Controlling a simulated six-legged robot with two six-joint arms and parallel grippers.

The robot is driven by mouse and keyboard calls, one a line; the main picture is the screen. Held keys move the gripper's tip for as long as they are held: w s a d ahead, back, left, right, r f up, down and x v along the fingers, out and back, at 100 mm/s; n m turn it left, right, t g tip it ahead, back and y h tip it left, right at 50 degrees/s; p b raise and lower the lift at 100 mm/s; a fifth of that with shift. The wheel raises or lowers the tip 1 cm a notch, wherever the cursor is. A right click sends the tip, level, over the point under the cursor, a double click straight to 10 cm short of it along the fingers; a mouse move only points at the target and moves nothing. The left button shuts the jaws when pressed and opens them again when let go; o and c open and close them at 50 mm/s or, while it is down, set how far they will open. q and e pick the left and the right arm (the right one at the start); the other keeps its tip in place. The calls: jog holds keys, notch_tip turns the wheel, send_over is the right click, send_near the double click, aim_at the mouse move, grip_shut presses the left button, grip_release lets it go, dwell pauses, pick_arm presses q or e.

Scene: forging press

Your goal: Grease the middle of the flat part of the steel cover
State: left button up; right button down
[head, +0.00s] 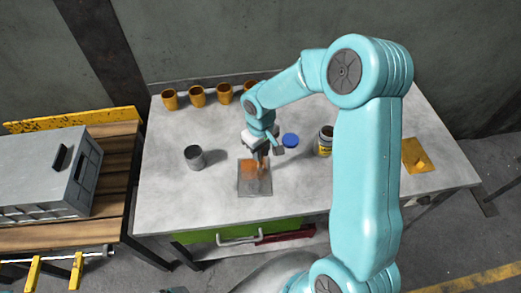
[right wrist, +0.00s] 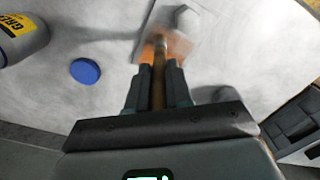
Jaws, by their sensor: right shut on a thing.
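The steel cover (head: 255,188) is a flat grey plate lying on the pale tabletop, left of the table's middle. An orange patch (head: 249,168) shows on its upper part, and also in the right wrist view (right wrist: 147,54). My right gripper (head: 262,152) is over the cover's far edge, shut on a slim brown-handled tool (right wrist: 158,90), seemingly a brush. The tool points down at the orange patch. Its tip looks on or just above the plate; I cannot tell if it touches. My left gripper is not in view.
A grey cylinder (head: 194,157) is on the left. Several orange cups (head: 197,96) line the back. A yellow-orange item (head: 416,156) lies far right. The front table strip is clear.

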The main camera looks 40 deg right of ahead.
jog(key=shift+f+b, duration=0.4)
dwell(0.4)
jog(key=shift+s+a, duration=0.1)
jog(key=shift+s+a+b, duration=0.2)
jog(key=shift+b, duration=0.15)
jog(key=shift+w+d, duration=0.55)
jog(key=shift+w, duration=0.15)
jog(key=shift+s+a, duration=0.1)
